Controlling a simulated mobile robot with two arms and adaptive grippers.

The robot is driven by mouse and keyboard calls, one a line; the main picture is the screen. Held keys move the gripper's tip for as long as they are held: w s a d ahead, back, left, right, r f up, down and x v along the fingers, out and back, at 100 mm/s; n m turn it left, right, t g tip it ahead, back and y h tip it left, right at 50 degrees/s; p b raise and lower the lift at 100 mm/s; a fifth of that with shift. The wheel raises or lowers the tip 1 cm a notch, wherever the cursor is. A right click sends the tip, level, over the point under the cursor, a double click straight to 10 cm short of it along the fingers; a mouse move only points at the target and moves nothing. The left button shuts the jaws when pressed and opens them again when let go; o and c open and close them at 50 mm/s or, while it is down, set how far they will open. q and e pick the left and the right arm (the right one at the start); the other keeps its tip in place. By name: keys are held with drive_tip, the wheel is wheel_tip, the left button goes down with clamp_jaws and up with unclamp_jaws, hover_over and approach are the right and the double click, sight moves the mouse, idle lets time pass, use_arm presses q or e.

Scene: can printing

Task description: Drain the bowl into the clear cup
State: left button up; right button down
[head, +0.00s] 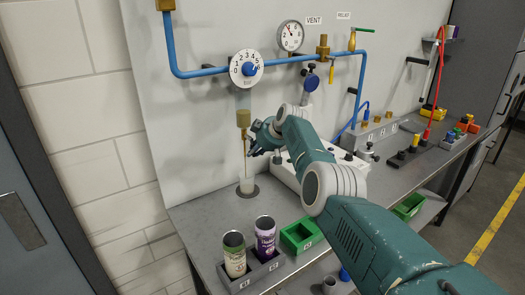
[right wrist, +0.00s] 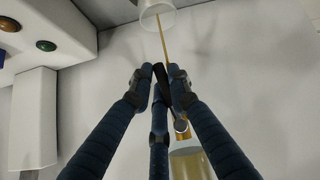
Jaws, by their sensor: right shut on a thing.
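The bowl (head: 242,104) is a clear cylinder under the white dial on the blue pipe, with amber liquid low in it. It also shows at the bottom of the right wrist view (right wrist: 188,163). A brass drain (head: 243,119) is under it. A thin amber line, like a stream, runs from the drain into the clear cup (head: 246,186), which stands upright on a dark round spot directly below. The cup also shows in the right wrist view (right wrist: 157,12). My right gripper (head: 255,140) is shut on a small black handle (right wrist: 160,80) beside the drain. My left gripper is out of view.
Two printed cans, one green (head: 234,257) and one purple (head: 265,238), stand in a grey holder at the bench front. A green bin (head: 301,235) is to their right. A pressure gauge (head: 290,36) and blue pipes are on the wall panel. A grey box (head: 378,133) stands farther right.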

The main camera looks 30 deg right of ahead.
drive_tip(key=shift+a, duration=0.1)
drive_tip(key=shift+y, duration=0.3)
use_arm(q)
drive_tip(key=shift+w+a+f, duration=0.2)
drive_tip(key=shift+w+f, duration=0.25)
use_arm(e)
drive_tip(key=shift+a, duration=0.1)
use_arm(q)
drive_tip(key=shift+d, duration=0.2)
